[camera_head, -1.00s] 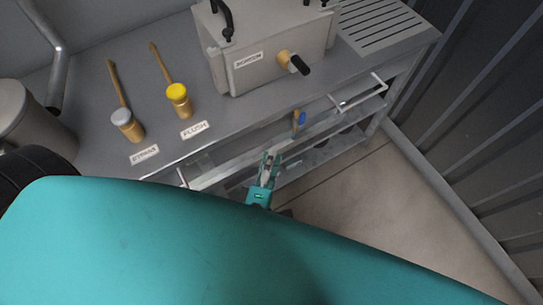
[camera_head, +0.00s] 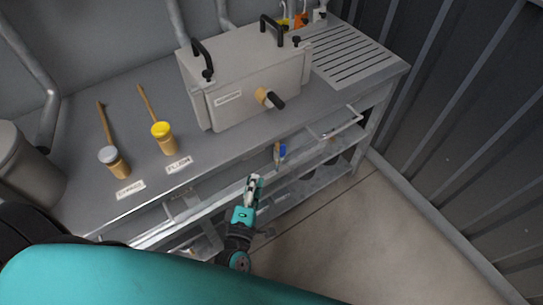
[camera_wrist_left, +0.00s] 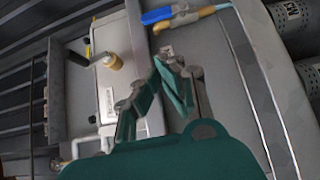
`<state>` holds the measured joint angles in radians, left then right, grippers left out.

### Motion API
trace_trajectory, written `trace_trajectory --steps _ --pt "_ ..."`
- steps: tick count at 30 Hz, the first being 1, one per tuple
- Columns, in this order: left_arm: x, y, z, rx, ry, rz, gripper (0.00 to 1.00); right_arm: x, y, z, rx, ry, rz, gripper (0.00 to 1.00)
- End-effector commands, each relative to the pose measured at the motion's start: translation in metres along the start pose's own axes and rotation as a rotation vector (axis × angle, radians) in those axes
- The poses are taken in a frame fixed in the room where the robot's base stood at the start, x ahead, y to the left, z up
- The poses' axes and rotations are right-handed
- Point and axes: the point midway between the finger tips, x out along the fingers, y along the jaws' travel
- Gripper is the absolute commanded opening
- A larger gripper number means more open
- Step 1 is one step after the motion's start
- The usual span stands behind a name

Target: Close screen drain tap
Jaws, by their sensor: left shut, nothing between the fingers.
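A grey box (camera_head: 245,80) with a label stands on the bench, and a brass tap with a black handle (camera_head: 270,98) sticks out of its front. A small tap with a blue handle (camera_head: 282,152) hangs below the bench's front edge; I cannot read a label for it. The left wrist view shows the blue handle (camera_wrist_left: 156,15) lying along a brass body. My left gripper (camera_head: 254,182) is shut and empty, below and left of the blue tap and apart from it. It also shows in the left wrist view (camera_wrist_left: 155,82). My right gripper is out of view.
A rail handle (camera_head: 340,124) juts from the bench's front right. Lower shelves (camera_head: 310,185) lie beneath. The floor (camera_head: 340,235) at right is clear.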

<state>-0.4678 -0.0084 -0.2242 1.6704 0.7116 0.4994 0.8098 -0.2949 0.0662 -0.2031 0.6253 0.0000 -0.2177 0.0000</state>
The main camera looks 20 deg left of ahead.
Motion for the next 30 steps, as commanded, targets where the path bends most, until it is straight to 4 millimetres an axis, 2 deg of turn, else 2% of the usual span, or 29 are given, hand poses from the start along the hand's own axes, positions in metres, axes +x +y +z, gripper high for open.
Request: trace_trajectory --steps 1,6,9,12,19,30 --pt "0.013 0.003 0.0 0.0 0.002 0.004 0.0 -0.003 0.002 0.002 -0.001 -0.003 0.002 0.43" --pt "0.05 0.002 0.0 0.001 0.001 0.003 0.0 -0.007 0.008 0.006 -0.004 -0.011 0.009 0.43" --pt "0.068 0.002 0.002 -0.001 0.0 0.001 0.0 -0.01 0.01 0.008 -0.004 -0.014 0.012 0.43" --pt "0.078 0.002 0.015 -0.003 0.0 0.0 0.0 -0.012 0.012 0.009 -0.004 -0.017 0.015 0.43" --pt "0.09 0.0 0.027 0.0 0.0 0.0 0.0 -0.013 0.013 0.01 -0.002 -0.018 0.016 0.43" --pt "0.091 0.001 0.029 0.0 0.0 0.0 0.0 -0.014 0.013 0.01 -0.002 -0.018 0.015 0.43"
